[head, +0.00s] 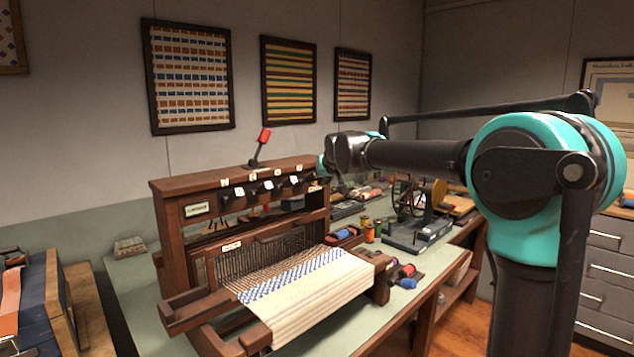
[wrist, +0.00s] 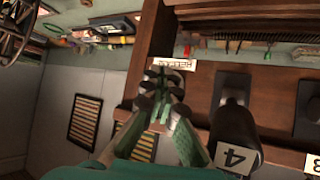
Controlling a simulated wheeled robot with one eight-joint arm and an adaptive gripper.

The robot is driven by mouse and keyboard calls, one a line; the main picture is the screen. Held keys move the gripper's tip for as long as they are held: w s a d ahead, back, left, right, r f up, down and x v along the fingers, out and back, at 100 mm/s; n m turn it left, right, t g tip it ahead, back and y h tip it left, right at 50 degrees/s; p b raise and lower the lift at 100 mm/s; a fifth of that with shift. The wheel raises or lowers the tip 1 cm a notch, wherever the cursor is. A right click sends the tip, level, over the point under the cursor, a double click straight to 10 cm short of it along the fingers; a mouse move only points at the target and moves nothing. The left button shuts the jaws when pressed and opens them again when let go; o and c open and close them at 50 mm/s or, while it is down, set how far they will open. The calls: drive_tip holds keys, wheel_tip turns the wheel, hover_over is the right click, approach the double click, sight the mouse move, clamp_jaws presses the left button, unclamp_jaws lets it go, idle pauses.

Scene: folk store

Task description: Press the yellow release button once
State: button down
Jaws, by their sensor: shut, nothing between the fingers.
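The wooden table loom (head: 240,196) stands on the green bench, with a row of numbered dark levers and a cream-and-blue cloth on its front. My gripper (wrist: 160,84) is shut and empty. In the wrist view its fingertips are close in front of a white label (wrist: 174,63) and a small plate on the loom's wood. I cannot tell whether they touch. A dark lever tagged 4 (wrist: 235,140) is to their right. In the head view my arm's end is at the loom's right upper corner. I cannot make out the yellow release button; the fingers may hide it.
A red-tipped lever (head: 264,136) rises above the loom's top. To its right stand thread spools (head: 369,232) and a winder with a wheel (head: 410,230). A grey drawer cabinet (head: 606,268) is at far right. Framed weavings (head: 188,76) hang on the wall.

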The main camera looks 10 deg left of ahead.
drive_tip(key=shift+s+d, duration=0.15)
drive_tip(key=shift+d, duration=0.05)
drive_tip(key=shift+s+d, duration=0.8)
drive_tip(key=shift+d, duration=0.2)
drive_tip(key=shift+s+d, duration=0.75)
drive_tip(key=shift+d, duration=0.2)
